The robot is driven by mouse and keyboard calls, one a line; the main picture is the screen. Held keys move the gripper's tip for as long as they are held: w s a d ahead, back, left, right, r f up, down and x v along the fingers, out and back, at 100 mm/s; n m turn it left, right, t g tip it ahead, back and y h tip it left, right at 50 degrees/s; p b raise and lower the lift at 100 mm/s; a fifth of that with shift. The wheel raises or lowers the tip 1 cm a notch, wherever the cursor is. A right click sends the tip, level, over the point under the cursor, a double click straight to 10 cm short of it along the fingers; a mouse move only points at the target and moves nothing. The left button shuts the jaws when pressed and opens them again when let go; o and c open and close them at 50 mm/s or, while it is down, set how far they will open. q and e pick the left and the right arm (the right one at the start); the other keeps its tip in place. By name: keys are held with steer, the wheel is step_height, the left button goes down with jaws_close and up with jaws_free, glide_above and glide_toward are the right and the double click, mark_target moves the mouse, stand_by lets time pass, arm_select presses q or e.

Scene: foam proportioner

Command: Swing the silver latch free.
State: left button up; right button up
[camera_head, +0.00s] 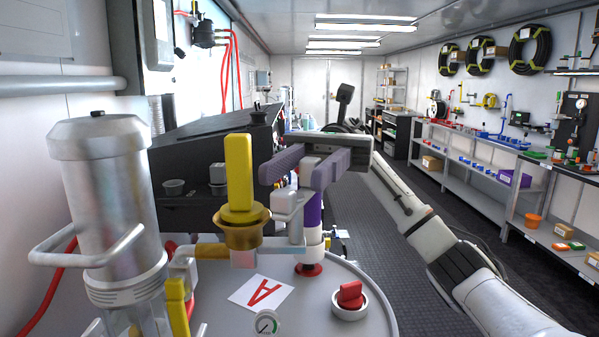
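A silver-grey latch-like block (288,202) sits on the tank top beside a brass collar (242,232) with a yellow handle (239,175) standing upright. I cannot tell for certain that this block is the latch. Just right of it rises a white post with a purple band (313,212) on a red base. My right gripper (294,172) reaches in from the right, its two purple fingers apart, just above the block and post. A pale part shows between the fingers; I cannot tell whether they touch it. My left gripper is not in view.
A large metal cylinder (105,190) with a bar handle stands at left. A dark cabinet (185,150) stands behind. Shelves (480,165) line the right wall.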

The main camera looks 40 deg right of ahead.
mark_target(300, 196)
step_height(300, 196, up, 10)
stand_by(0.4)
